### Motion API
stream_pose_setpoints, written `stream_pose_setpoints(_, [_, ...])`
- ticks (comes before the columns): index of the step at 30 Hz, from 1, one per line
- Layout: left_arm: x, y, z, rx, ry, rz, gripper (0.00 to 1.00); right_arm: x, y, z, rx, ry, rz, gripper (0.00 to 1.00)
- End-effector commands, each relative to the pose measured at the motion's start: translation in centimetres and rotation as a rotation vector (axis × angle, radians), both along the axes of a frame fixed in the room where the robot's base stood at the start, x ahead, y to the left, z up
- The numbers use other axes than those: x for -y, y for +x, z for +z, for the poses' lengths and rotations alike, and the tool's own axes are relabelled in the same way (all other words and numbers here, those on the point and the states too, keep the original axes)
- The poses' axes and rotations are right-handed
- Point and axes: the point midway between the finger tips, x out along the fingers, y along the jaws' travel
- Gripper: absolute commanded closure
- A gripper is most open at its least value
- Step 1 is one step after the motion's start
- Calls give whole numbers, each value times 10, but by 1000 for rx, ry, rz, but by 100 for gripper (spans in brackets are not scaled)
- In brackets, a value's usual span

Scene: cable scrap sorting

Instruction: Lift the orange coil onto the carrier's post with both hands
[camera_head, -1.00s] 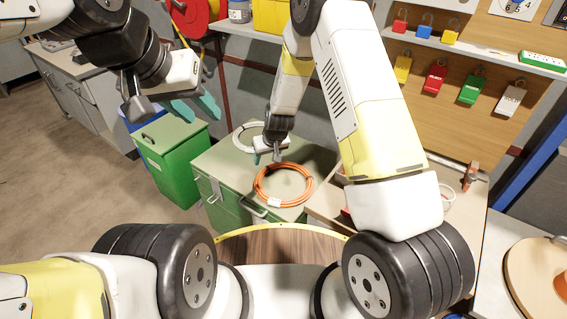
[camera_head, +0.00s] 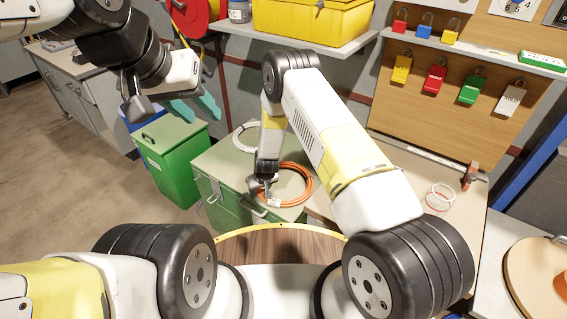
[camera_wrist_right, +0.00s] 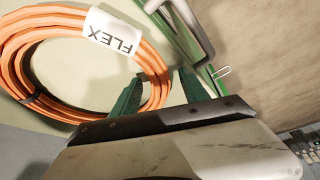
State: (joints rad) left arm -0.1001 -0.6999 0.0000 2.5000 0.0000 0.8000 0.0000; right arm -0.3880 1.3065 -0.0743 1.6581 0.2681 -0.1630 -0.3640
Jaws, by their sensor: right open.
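The orange coil (camera_head: 309,188) lies flat on the green chest's pale top in the head view. The right wrist view shows the coil (camera_wrist_right: 153,62) with a white FLEX label (camera_wrist_right: 112,32) and a dark tie. My right gripper (camera_wrist_right: 160,82) is open, its green fingers either side of the coil's near strand, close to the label. In the head view this gripper (camera_head: 264,190) is at the coil's left near edge. My left gripper (camera_head: 192,108) hangs open and empty, left of the chest and well away from the coil. I cannot clearly make out the carrier's post.
The green chest (camera_head: 222,170) has a front handle (camera_head: 250,208). A white coil (camera_head: 243,138) lies behind the orange one, partly hidden by my right arm. A green bin (camera_head: 175,160) stands left. A bench with a small white coil (camera_head: 440,197) is right. A round tan board (camera_head: 530,275) sits lower right.

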Motion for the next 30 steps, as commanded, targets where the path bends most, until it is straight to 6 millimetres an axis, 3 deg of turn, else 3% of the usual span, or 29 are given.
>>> stream_pose_setpoints(6, [0,0,0,0,0,0,64,0,0,-1,0,0,0,47])
stream_pose_setpoints(14, [0,0,0,0,0,0,64,0,0,-1,-1,0,0,98])
stream_pose_setpoints(30, [0,0,0,0,0,0,64,0,0,0,-1,0,0,100])
